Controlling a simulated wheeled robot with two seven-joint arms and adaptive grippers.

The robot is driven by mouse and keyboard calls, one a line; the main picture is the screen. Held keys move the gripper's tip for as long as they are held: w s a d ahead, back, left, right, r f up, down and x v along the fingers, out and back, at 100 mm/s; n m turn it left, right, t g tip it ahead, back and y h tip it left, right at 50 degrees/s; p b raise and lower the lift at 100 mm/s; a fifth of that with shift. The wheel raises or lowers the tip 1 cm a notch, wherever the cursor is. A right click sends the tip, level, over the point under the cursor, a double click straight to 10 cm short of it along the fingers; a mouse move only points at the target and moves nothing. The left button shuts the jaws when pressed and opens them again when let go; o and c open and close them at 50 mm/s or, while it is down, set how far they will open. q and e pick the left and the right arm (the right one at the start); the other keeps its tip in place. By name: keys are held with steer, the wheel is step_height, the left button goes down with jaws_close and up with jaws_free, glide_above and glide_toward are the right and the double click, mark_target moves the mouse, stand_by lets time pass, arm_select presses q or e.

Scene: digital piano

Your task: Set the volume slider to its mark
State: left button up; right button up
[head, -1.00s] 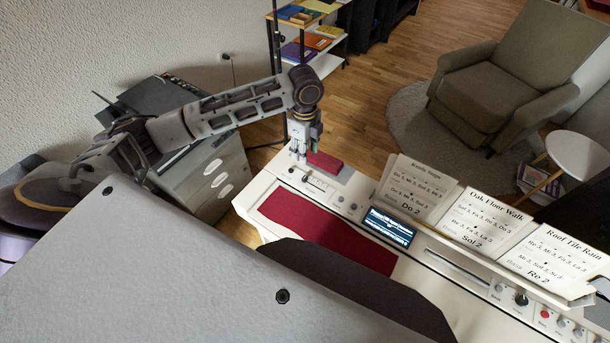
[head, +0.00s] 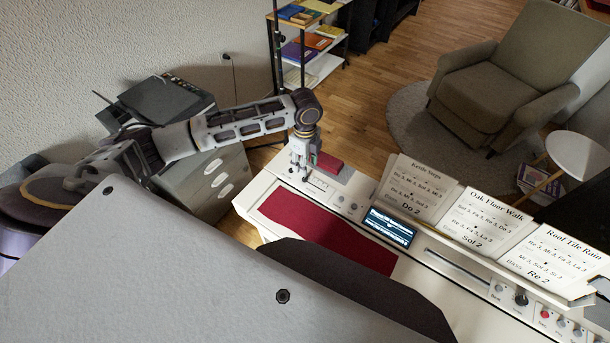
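The cream digital piano (head: 440,286) runs from the middle to the lower right of the head view. Its volume slider strip (head: 318,184) lies on the control panel at the piano's left end. The slider's knob and its mark are too small or hidden to make out. My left gripper (head: 300,178) points down at the left part of this strip, with its fingertips at or just above the panel. I cannot tell whether the fingers touch the knob or how far apart they are. My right gripper is not in view.
A red block (head: 328,162) sits just behind the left gripper. A red cloth (head: 325,232) covers the keys. Knobs (head: 354,206), a lit display (head: 389,227) and song cards (head: 415,187) stand to the right. A grey drawer cabinet (head: 215,180) stands left of the piano.

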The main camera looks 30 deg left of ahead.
mark_target(305, 179)
arm_select(q)
steer(key=shift+f, duration=3.8)
jaws_close()
